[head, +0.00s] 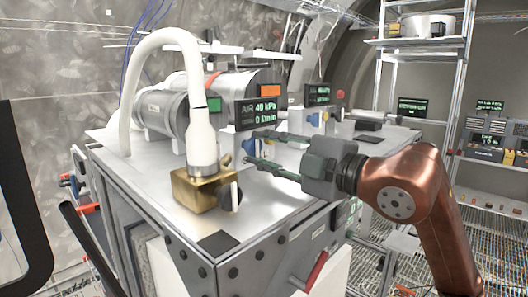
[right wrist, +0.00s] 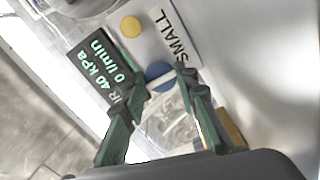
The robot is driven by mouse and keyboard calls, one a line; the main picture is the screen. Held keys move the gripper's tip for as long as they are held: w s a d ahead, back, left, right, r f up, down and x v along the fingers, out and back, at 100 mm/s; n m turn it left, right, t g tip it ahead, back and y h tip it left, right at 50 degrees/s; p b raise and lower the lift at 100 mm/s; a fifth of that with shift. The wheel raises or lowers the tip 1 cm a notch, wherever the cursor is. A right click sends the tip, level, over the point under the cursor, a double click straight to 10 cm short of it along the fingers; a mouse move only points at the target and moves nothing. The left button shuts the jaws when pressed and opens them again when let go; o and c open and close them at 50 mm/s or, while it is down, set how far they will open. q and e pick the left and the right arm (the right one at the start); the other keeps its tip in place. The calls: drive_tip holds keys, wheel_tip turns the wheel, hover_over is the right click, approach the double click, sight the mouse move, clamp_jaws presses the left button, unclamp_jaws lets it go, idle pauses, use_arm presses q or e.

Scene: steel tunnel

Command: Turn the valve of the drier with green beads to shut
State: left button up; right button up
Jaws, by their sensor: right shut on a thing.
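A blue valve knob (head: 249,147) with a pale bar across it sits on the front of a light unit, below a display (head: 260,112) reading AIR 40 kPa, 0 l/min. My right gripper (head: 256,150) reaches in from the right with its fingers on either side of the knob. In the right wrist view the blue knob (right wrist: 157,71) and its pale bar lie between the two fingertips, and the gripper is shut on it. A SMALL label (right wrist: 175,38) and a yellow button (right wrist: 131,27) are beside it. No green beads can be made out. My left gripper is not in view.
A brass block (head: 196,191) with a dark knob and a thick white hose (head: 201,125) stands at the bench's front. A second unit with a display (head: 317,95) stands behind. Grey cylinders (head: 162,113) lie at the back left. The steel bench top (head: 262,205) is clear at front right.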

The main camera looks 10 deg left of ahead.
idle(0.3)
drive_tip(key=o, duration=1.1)
drive_tip(key=shift+d, duration=0.1)
drive_tip(key=v, duration=1.2)
drive_tip(key=shift+f, duration=0.1)
